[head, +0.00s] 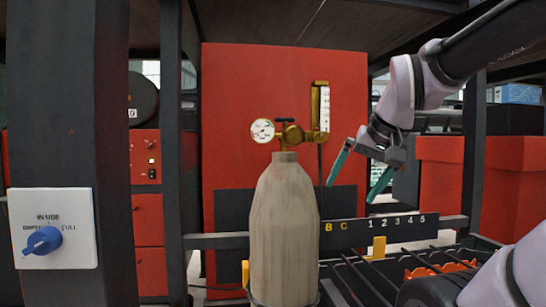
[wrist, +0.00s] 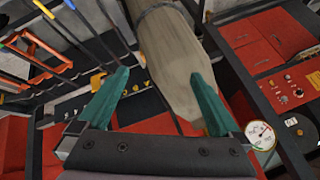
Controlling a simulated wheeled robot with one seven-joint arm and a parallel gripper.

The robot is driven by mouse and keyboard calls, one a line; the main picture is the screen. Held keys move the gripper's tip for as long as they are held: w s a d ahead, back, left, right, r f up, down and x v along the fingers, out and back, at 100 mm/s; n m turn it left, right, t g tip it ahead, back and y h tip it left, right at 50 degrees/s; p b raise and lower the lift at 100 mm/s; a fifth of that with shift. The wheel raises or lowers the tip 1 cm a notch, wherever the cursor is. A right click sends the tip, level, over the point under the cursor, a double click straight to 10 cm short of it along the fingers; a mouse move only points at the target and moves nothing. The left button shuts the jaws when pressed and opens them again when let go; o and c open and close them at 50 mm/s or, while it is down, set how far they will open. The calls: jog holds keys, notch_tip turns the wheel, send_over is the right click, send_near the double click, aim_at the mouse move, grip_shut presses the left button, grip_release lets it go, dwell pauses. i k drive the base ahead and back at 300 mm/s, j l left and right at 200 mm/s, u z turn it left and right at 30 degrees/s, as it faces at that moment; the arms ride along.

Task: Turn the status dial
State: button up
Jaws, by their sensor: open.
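The status dial is a blue knob (head: 43,241) on a white plate (head: 80,254) fixed to a dark post at the far left of the head view. The plate is marked "IN USE" at the top, "EMPTY" at the left and "FULL" at the right. The knob's narrow end points left and slightly down, near "EMPTY". My gripper (head: 355,184) has green fingers spread apart and empty, right of the gas cylinder (head: 284,232) and far from the dial. The dial is not in the wrist view.
A round gauge (head: 262,130) and brass valve fittings (head: 293,134) top the cylinder, which stands between my gripper and the dial. A lettered and numbered rail (head: 378,225) and a dark rack lie below my gripper. Dark posts and a low overhead shelf bound the space.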

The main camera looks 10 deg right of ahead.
aim_at(47, 240)
jog(key=k+j+u, duration=0.15)
jog(key=u, duration=1.4)
